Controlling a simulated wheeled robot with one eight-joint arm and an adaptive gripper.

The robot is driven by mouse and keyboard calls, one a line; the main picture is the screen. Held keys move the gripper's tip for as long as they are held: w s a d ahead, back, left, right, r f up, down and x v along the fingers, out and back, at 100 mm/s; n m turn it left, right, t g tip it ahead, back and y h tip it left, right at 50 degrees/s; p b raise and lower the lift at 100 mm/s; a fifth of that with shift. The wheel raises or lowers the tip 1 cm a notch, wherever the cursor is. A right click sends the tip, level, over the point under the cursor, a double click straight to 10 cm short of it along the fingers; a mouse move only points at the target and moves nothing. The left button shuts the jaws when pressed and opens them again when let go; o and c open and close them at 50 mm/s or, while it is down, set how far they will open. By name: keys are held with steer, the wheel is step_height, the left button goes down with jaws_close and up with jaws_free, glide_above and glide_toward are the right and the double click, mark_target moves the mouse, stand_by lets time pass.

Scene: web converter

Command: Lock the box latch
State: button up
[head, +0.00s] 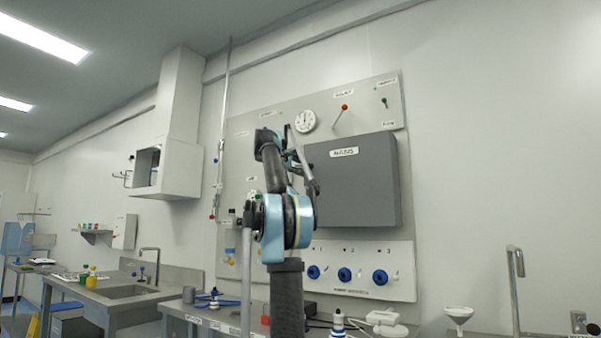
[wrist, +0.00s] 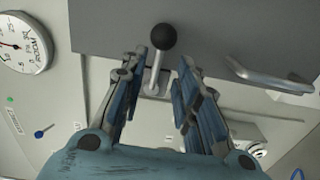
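The grey box (head: 352,190) is mounted on the wall panel, and its door looks closed. The latch lever, with a black ball knob (wrist: 163,37) and a metal shaft, stands at the box's edge on a small plate. My gripper (wrist: 163,72) is open, with one finger on each side of the lever; I cannot tell whether either finger touches it. The box face (wrist: 240,38) fills the top of the wrist view. In the head view my arm hides the latch and most of the gripper at the box's left edge.
A metal bar handle (wrist: 265,78) projects from the box. A round gauge (head: 305,121) and a red-knobbed lever (head: 344,107) are above the box. Several blue knobs (head: 345,274) sit below it. A bench with a sink (head: 130,291) stands at left.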

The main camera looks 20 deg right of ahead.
steer(key=v, duration=0.8)
steer(key=shift+a, duration=0.25)
steer(key=shift+s, duration=0.15)
steer(key=s+a+f+m+g+y, duration=0.1)
steer(key=s+f+m+g+y, duration=0.1)
steer(key=s+f, duration=0.8)
steer(key=s+a+f+m+g+y, duration=0.1)
steer(key=s+f+g+y, duration=0.15)
steer(key=f, duration=1.35)
steer(key=s+a+f+m+g+y, duration=0.1)
steer(key=s+f+m, duration=0.1)
steer(key=s+f, duration=0.85)
steer(key=s+a+f+g+y, duration=0.1)
steer(key=s+a+f, duration=0.4)
steer(key=f, duration=1)
steer(key=s+a+f+m+g+y, duration=0.1)
steer(key=s+a+f+y, duration=0.3)
steer(key=s+f, duration=0.6)
steer(key=s+a+f+m+g+y, duration=0.1)
steer(key=s+a+f+y, duration=0.2)
steer(key=f, duration=1.7)
steer(key=s+a, duration=0.3)
steer(key=s, duration=0.1)
steer(key=shift+s, duration=0.2)
steer(key=shift+a+f+y, duration=0.1)
steer(key=shift+y, duration=0.15)
